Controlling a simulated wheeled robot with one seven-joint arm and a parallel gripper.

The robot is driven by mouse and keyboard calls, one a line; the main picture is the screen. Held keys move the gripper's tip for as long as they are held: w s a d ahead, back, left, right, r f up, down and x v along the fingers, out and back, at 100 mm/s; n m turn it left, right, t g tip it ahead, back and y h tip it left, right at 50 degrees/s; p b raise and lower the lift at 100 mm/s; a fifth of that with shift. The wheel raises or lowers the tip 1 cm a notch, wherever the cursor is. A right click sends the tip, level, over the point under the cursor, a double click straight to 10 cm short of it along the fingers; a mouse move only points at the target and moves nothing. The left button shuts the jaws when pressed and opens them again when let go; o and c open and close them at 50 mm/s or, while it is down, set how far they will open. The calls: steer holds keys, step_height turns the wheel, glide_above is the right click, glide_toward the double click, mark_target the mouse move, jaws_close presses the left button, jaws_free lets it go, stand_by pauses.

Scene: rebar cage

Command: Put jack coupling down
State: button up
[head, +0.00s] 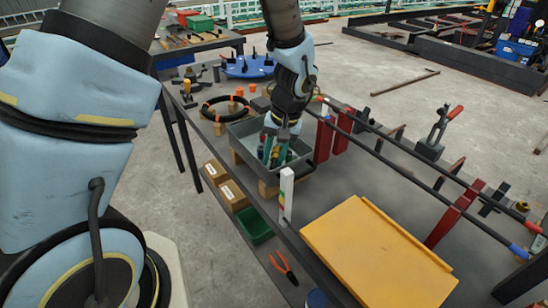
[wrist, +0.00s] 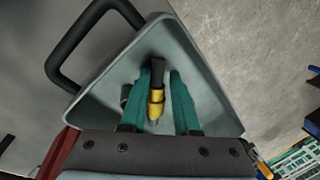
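The jack coupling, a black and brass-yellow piece, shows in the wrist view (wrist: 156,95) inside the grey tray (wrist: 205,75). It lies between the two teal fingers of my gripper (wrist: 161,80), nearer the left finger, with a narrow gap on the right. The fingers look parted. In the head view my gripper (head: 275,152) reaches down into the same tray (head: 244,130) on the table. The coupling is hard to make out there. Whether it rests on the tray floor is not clear.
Long dark bars (head: 420,160) on red stands (head: 323,140) run along the table right of the tray. A white upright block (head: 286,195) and a yellow board (head: 378,255) stand in front. A black cable coil (head: 228,108) and a blue disc (head: 248,67) lie behind.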

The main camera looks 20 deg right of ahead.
steer(key=shift+o, duration=0.9)
step_height(320, 180, up, 12)
steer(key=s+d+b, duration=0.1)
steer(key=d+b, duration=0.1)
steer(key=shift+s, duration=0.15)
steer(key=w+a+f+n+h, duration=0.1)
steer(key=a+n, duration=0.1)
steer(key=a, duration=1.3)
steer(key=w+a+f+n+h, duration=0.1)
steer(key=w+a+n, duration=0.1)
steer(key=a, duration=1.4)
steer(key=shift+a+f+n, duration=0.2)
steer(key=shift+f+n, duration=0.15)
steer(key=shift+n, duration=0.45)
